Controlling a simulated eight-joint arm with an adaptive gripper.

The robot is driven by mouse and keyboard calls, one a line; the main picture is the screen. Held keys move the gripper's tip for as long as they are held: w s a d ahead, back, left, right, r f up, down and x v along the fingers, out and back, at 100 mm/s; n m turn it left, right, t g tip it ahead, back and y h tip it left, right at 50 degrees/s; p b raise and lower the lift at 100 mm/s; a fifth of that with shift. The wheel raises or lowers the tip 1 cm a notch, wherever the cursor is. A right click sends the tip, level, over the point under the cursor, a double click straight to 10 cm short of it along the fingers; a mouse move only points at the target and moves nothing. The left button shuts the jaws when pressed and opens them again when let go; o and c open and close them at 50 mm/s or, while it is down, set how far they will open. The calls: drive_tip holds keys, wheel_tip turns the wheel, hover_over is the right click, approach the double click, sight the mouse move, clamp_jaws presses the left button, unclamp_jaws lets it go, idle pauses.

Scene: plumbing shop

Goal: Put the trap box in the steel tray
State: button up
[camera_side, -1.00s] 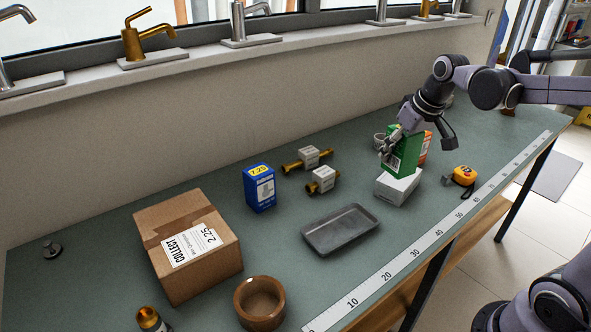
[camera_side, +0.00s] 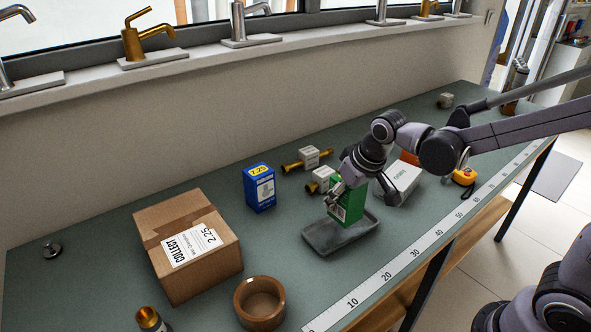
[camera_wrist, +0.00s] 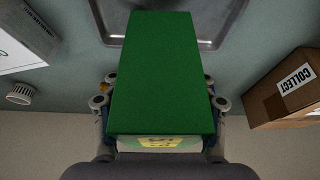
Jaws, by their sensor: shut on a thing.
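The trap box, a green carton (camera_side: 349,203), is held upright over the steel tray in the side view. My gripper (camera_side: 335,195) is shut on its upper part. In the wrist view the green box (camera_wrist: 163,70) fills the middle between my fingers (camera_wrist: 160,103), with a yellow label at its near end. The steel tray (camera_side: 322,242) is a shallow grey tray lying flat on the bench. Its rim also shows beyond the box in the wrist view (camera_wrist: 113,40). I cannot tell whether the box's bottom touches the tray floor.
A blue box (camera_side: 259,188) and brass valves (camera_side: 301,160) stand behind the tray. A ruler strip (camera_side: 400,262) runs along the front edge.

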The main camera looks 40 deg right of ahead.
sight(339, 211)
drive_tip(key=shift+w+a+f, duration=0.15)
drive_tip(key=shift+a+f, duration=0.15)
drive_tip(key=shift+f, duration=1.9)
drive_tip(key=o, duration=1.3)
drive_tip(key=shift+f, duration=0.1)
drive_tip(key=shift+o, duration=0.2)
